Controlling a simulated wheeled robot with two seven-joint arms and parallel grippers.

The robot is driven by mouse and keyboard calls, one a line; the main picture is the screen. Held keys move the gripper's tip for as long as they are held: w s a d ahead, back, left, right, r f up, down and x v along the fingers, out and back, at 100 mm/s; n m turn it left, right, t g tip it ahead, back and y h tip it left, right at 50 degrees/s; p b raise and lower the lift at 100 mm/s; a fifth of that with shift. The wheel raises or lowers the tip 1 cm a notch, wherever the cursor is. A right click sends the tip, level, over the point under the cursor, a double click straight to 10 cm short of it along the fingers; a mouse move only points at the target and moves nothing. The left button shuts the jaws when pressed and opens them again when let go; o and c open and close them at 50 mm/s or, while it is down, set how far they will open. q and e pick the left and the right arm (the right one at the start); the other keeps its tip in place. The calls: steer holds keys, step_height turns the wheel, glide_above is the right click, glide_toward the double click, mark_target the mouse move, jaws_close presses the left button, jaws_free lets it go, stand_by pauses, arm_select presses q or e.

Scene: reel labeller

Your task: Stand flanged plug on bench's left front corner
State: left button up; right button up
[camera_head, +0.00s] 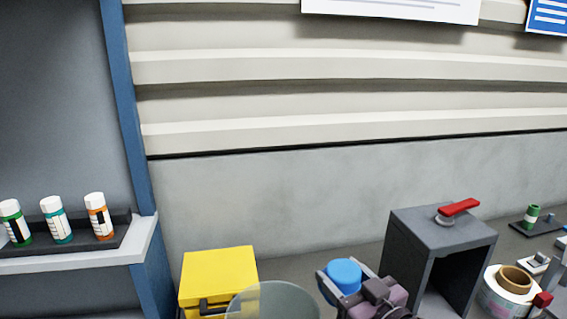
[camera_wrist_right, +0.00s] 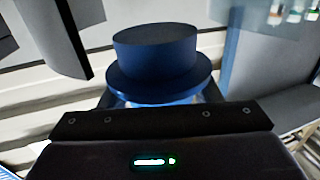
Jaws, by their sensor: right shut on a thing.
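The flanged plug (camera_head: 343,273) is blue and round, and sits between the fingers of my right gripper (camera_head: 346,282) at the bottom of the head view. The right gripper is shut on it. In the right wrist view the plug (camera_wrist_right: 155,52) shows a cylinder on a wider flange, with its lower part hidden behind the dark gripper body (camera_wrist_right: 160,125). The bench (camera_head: 300,268) shows as a grey strip behind the gripper; its left front corner is out of view. My left gripper is not in view.
A yellow box (camera_head: 218,272) stands left of the gripper, with a translucent round thing (camera_head: 272,303) before it. A dark open housing with a red lever (camera_head: 458,207) and a label reel (camera_head: 505,297) are on the right. A shelf (camera_head: 80,262) holds capped bottles at left.

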mark_target(337, 267)
steer(key=s+d+f+m+t+h, duration=0.2)
steer(key=s+d+f+m+h, duration=0.3)
steer(key=d+f+h, duration=0.4)
steer(key=s+a+f+y, duration=0.1)
steer(key=s+f, duration=0.3)
steer(key=s, duration=0.4)
steer(key=shift+s+a, duration=0.2)
steer(key=shift+a, duration=0.1)
steer(key=shift+r, duration=0.1)
steer(key=w+a+r+n+g+y, duration=0.1)
steer(key=w+a+r+n+y, duration=0.1)
steer(key=w+a+r+y, duration=0.1)
steer(key=w+a+r+n+g+y, duration=0.1)
steer(key=w+a+r+n+y, duration=0.1)
steer(key=w+r, duration=0.3)
steer(key=w+a+r+n+g+y, duration=0.1)
steer(key=w+a+r+n+y, duration=0.1)
steer(key=w+r+y, duration=0.3)
steer(key=shift+w+a+r, duration=0.1)
steer(key=shift+a+r, duration=0.55)
steer(key=shift+a, duration=0.15)
steer(key=shift+w+r+n, duration=0.3)
steer(key=shift+w+r, duration=0.05)
steer(key=shift+r, duration=0.3)
